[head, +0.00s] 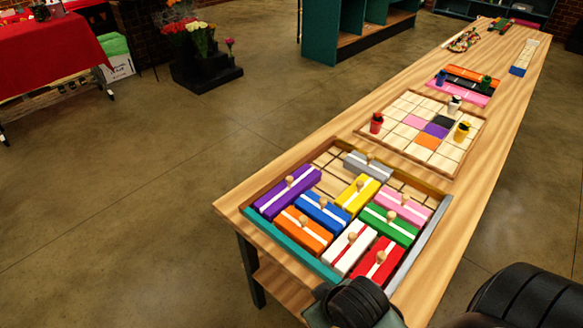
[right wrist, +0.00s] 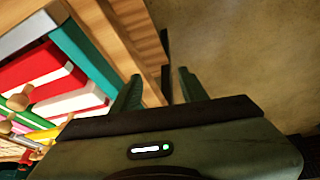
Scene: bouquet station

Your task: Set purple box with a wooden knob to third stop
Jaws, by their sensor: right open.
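The purple box with a wooden knob (head: 273,201) lies at the left side of a shallow framed tray (head: 442,209) on the wooden table. A white stripe runs along it and its knob stands up near the middle. A bare slatted patch of tray lies beyond it, and the orange and blue boxes lie on its near side. My right gripper (right wrist: 160,88) is open and empty in the right wrist view, beside the table's edge and outside the tray, apart from all boxes. Its fingertips do not show in the head view. My left gripper is not in view.
Orange (head: 303,234), blue (head: 322,213), yellow (head: 357,193), grey (head: 368,165), pink (head: 403,207), green (head: 390,225), white (head: 349,248) and red (head: 379,262) knobbed boxes share the tray. A teal strip (head: 290,245) edges its near side. A square-grid board (head: 420,140) stands beyond.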

